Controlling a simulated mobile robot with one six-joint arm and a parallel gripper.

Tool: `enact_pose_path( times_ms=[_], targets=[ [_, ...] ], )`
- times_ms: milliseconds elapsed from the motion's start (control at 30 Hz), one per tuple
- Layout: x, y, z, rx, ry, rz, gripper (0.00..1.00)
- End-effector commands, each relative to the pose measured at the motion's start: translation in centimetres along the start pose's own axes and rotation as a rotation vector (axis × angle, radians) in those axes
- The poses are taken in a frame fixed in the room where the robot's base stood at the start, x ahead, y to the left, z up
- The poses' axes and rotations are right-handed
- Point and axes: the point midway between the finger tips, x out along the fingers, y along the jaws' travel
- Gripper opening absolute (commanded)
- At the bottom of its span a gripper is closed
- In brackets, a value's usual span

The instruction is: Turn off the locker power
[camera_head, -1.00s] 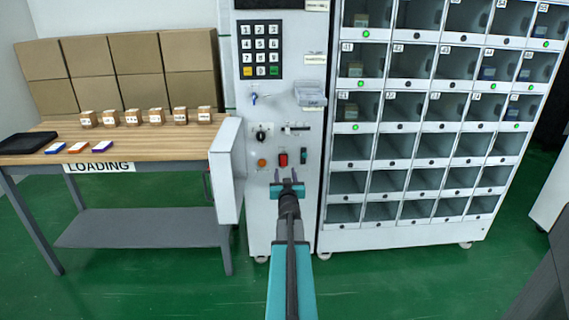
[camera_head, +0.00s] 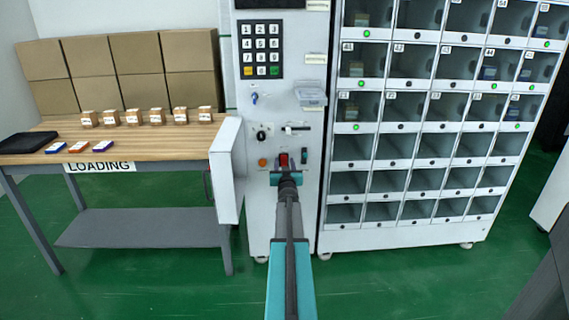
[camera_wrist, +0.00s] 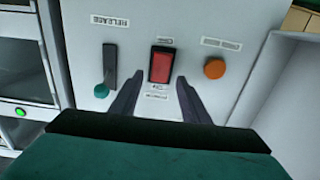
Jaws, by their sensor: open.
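The red rocker switch (camera_wrist: 162,64) is in a black frame on the light grey control panel, with small labels above and below it in the wrist view. In the head view the red switch (camera_head: 283,159) is partly hidden behind my fingers. My gripper (camera_wrist: 157,86) is open and empty, its two dark fingers pointing at the panel on either side of the lower part of the switch. I cannot tell whether they touch the panel. In the head view my gripper (camera_head: 288,168) is at the switch's height. Several green lights (camera_head: 365,89) glow on the lockers (camera_head: 428,139).
In the wrist view an orange button (camera_wrist: 214,68) is right of the switch and a green-tipped lever (camera_wrist: 103,88) is left. The panel door (camera_head: 228,170) stands open at left. A keypad (camera_head: 260,50) is above. A loading table (camera_head: 120,150) with small boxes stands at left.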

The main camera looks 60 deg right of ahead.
Motion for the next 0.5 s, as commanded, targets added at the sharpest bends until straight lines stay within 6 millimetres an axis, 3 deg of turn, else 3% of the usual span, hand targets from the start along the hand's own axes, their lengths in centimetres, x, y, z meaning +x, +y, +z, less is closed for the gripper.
enact_pose_path(
  times_ms=[200,500],
  targets=[
    [1.3,0.0,0.0,0.000,0.000,0.000,0.42],
    [1.6,0.1,0.0,0.000,0.000,0.001,0.42]
  ],
)
